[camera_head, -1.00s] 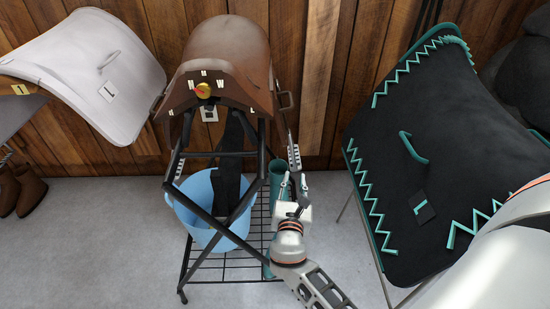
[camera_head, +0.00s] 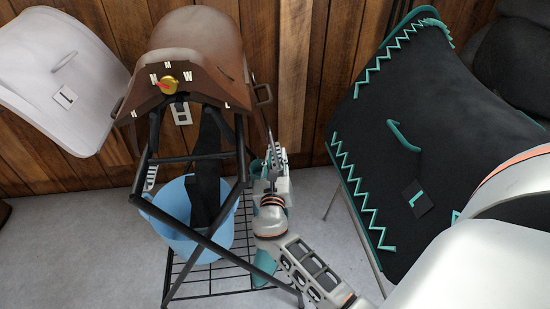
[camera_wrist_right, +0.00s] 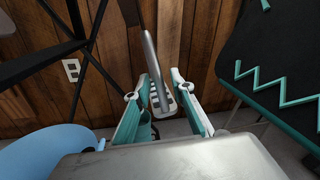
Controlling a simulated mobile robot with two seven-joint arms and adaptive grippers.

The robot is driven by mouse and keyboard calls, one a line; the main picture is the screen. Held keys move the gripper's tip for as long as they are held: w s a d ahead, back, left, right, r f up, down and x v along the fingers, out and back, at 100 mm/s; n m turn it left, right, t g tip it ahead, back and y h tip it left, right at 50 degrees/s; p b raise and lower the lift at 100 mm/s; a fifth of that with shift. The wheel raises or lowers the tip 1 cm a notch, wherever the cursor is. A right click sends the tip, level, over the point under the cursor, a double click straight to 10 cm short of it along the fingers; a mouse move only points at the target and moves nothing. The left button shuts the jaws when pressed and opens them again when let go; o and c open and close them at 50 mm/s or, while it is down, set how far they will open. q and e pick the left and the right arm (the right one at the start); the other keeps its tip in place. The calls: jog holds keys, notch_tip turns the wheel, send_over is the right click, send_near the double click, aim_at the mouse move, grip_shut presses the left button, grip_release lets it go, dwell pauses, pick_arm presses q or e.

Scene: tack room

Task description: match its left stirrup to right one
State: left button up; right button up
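The brown saddle (camera_head: 200,50) sits on a black folding rack (camera_head: 205,157). One pale, slotted stirrup (camera_head: 151,177) hangs on the picture's left side of the saddle. The other hangs on the right side, partly hidden by my right gripper (camera_head: 272,158) in the head view. In the right wrist view this stirrup (camera_wrist_right: 161,100) hangs on a grey strap (camera_wrist_right: 153,58). It appears between the two spread fingers of my right gripper (camera_wrist_right: 161,76). The gripper is open; I see no clear finger contact. My left gripper is not in view.
A blue bucket (camera_head: 176,207) stands in the rack above a wire shelf (camera_head: 210,281). A black, teal-stitched pad (camera_head: 445,130) stands at right and a white pad (camera_head: 60,75) at left. A wooden wall is behind. Grey floor is clear at lower left.

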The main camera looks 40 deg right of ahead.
aim_at(278, 166)
grip_shut()
jog(key=shift+d+f, duration=0.1)
jog(key=shift+f, duration=0.15)
jog(key=f, duration=0.1)
jog(key=f+b, duration=0.1)
jog(key=shift+s+d+f, duration=0.15)
jog(key=shift+s+f, duration=0.05)
jog(key=shift+f, duration=0.1)
jog(key=shift+w, duration=0.1)
jog(key=shift+r, duration=0.1)
jog(key=shift+c, duration=0.9)
grip_release()
jog(key=shift+o, duration=0.9)
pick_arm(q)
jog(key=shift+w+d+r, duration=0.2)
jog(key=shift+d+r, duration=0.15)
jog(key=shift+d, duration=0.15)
